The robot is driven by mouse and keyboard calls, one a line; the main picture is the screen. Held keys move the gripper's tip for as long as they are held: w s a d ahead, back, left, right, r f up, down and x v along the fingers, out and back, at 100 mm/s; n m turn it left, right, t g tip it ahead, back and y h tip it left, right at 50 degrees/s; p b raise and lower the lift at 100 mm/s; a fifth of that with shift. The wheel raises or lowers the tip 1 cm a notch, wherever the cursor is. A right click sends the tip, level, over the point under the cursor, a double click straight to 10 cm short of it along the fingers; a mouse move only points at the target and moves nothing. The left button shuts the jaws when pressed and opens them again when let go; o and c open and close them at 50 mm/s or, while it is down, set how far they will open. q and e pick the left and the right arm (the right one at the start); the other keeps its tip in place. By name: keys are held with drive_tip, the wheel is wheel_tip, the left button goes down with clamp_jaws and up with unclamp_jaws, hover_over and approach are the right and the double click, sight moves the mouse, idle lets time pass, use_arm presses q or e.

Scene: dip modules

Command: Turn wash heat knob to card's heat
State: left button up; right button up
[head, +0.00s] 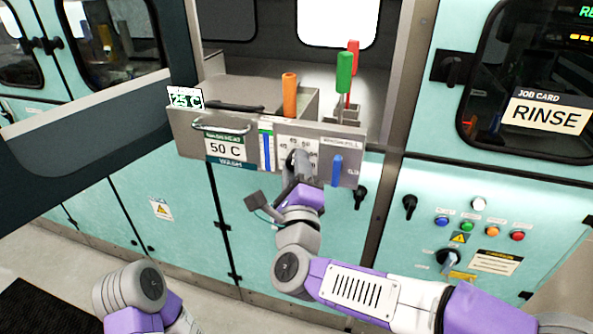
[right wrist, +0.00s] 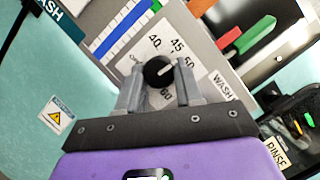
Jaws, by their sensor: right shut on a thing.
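The wash heat knob (right wrist: 158,72) is a round black knob with a white pointer mark, on a pale dial with numbers including 40, 45, 50 and 60. The mark seems to slant toward the 45–50 side; its exact reading is unclear. My right gripper (right wrist: 159,84) is shut on the knob, one finger on each side. In the head view my right gripper (head: 299,166) covers most of the knob. The card (head: 225,148) on the wash panel reads 50 C, above the word WASH. My left arm shows at the bottom left, but its gripper is out of view.
Orange (head: 289,95), green (head: 344,72) and red handles rise behind the panel. A RINSE job card (head: 548,112) is on the right door.

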drive_tip(key=shift+a+f+m+t+h, duration=0.1)
drive_tip(key=shift+m+t+h, duration=0.3)
drive_tip(key=shift+m, duration=1.05)
drive_tip(key=shift+a+m+t+h, duration=0.15)
drive_tip(key=shift+m+h, duration=0.45)
drive_tip(key=shift+m, duration=0.85)
drive_tip(key=shift+d, duration=0.1)
drive_tip(key=o, duration=1)
drive_tip(key=shift+o, duration=0.2)
drive_tip(key=v, duration=0.7)
drive_tip(key=shift+s, duration=0.25)
drive_tip(key=shift+w+f, duration=0.1)
drive_tip(key=shift+f, duration=0.1)
